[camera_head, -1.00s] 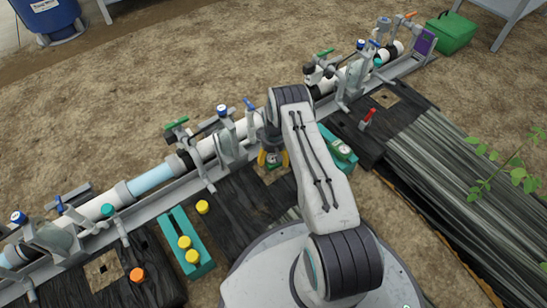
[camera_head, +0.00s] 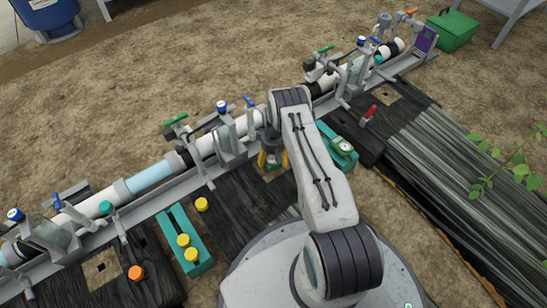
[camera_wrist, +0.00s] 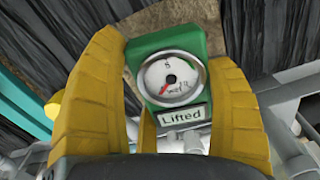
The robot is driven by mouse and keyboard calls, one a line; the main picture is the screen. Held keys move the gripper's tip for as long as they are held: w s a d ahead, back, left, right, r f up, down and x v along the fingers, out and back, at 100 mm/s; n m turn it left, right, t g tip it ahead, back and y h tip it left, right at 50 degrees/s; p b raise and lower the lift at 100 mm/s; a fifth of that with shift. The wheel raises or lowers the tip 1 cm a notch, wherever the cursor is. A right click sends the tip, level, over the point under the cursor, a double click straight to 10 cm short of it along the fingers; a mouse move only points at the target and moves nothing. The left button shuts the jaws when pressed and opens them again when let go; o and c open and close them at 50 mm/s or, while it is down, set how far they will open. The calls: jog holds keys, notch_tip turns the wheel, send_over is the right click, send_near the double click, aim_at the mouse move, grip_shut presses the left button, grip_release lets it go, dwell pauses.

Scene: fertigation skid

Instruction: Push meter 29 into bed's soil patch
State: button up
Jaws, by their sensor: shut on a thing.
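My gripper (camera_head: 273,159) has yellow fingers, which also show in the wrist view (camera_wrist: 165,60). It is shut on a green meter (camera_wrist: 170,80) with a round white dial, a red needle and a label reading "Lifted". No number 29 is readable on it. The meter's lower end is hidden. In the head view the gripper is low over a square tan soil patch (camera_head: 272,174) in the black bed cover, partly hidden by the gripper and arm. In the wrist view tan soil (camera_wrist: 185,12) shows behind the meter. I cannot tell whether the meter touches the soil.
A pipe run (camera_head: 150,177) with valves passes just behind the gripper. A teal holder (camera_head: 335,141) with another gauge is close on the right. A teal tray (camera_head: 178,222) with yellow caps is on the left. A red-handled tool (camera_head: 369,115) stands further right.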

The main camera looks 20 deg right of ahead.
jog(key=shift+f, duration=0.5)
jog(key=o, duration=1.2)
jog(key=shift+r+p, duration=2.5)
jog(key=shift+r, duration=1.5)
